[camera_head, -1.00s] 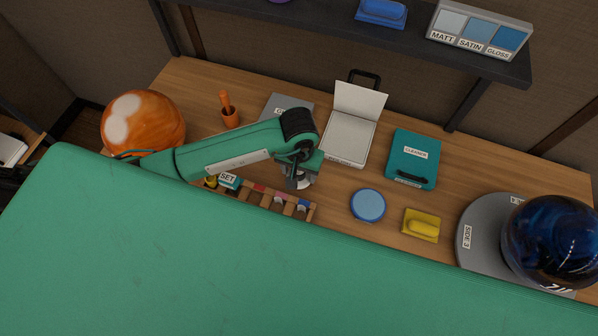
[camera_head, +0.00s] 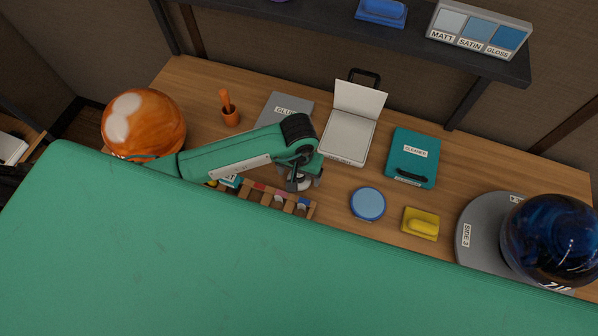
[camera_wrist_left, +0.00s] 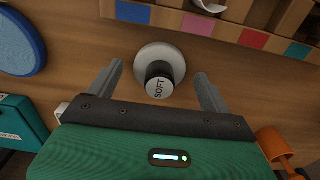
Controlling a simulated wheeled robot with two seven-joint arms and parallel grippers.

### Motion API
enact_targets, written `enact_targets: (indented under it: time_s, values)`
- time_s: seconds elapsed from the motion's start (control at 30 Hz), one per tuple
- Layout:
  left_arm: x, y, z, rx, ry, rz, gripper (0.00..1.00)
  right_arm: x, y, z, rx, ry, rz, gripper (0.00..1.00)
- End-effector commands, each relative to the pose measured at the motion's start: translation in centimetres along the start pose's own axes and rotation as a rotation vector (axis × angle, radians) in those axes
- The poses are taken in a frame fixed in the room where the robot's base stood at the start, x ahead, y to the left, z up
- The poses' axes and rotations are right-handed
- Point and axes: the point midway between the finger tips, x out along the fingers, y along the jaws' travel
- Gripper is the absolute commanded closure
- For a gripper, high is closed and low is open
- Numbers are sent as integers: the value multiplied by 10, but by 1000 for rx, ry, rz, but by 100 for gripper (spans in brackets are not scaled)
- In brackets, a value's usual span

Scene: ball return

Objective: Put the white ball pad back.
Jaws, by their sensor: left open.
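A round whitish pad (camera_wrist_left: 174,57) with a black knob marked SOFT lies on the wooden bench, beside the rack. In the head view the pad (camera_head: 305,184) is mostly hidden by my left gripper (camera_head: 301,183). In the left wrist view my left gripper (camera_wrist_left: 158,72) is open, with one finger on each side of the knob and a gap on both sides. The wooden rack (camera_head: 269,196) has coloured tags, blue, pink, teal and red among them. In the left wrist view another whitish piece (camera_wrist_left: 210,5) sits in the rack (camera_wrist_left: 185,20). My right gripper is out of view.
A blue round tin (camera_head: 368,204), a yellow block (camera_head: 420,224) and an open white case (camera_head: 347,139) are to the right. A teal cleaner box (camera_head: 413,160) is beyond. A blue ball (camera_head: 552,240) rests far right.

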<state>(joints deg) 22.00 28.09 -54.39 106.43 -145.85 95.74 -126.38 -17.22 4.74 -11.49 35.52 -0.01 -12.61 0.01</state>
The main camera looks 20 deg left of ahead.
Motion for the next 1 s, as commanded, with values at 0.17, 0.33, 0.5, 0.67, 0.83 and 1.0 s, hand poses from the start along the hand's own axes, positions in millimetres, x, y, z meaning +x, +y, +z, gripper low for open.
enact_targets:
  time_s: [0.17, 0.33, 0.5, 0.67, 0.83, 1.0]
  values:
    - [-18, 0, -2, 2, 5, 0, 18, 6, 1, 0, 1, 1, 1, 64]
    - [-52, -1, -1, 3, 6, -1, 18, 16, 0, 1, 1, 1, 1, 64]
    - [-84, 0, -1, 2, 5, 0, 18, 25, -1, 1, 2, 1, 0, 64]
    - [-106, 0, -1, 0, 2, 0, 18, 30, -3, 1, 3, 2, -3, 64]
    - [-118, 0, 0, 0, 0, -1, 18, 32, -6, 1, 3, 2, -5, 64]
    - [-122, 0, 0, -1, 0, -1, 18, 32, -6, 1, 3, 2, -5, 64]
